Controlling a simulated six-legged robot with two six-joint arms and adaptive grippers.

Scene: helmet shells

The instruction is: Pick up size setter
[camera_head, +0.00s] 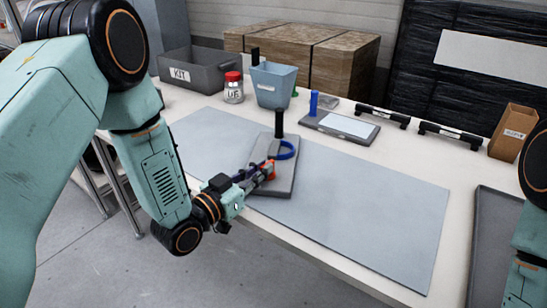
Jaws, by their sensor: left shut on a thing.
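My left gripper (262,173) reaches in from the left over a grey board (273,188) on the mat. It is shut on a small red-orange piece (269,171), mostly hidden by the fingers. I cannot tell for sure whether this piece is the size setter, nor whether it is clear of the board. A blue ring (288,150) is just beyond the fingertips, beside a black upright post (279,123) at the board's far end. My right arm shows only at the right edge; its gripper is out of view.
The grey-blue mat (370,205) is clear to the right. Behind it stand a grey bin (190,78), a red-lidded jar (233,90), a light-blue bin (273,86), a board with a blue post (313,103), two black bars and a brown box (512,134). A dark tray (492,240) lies right.

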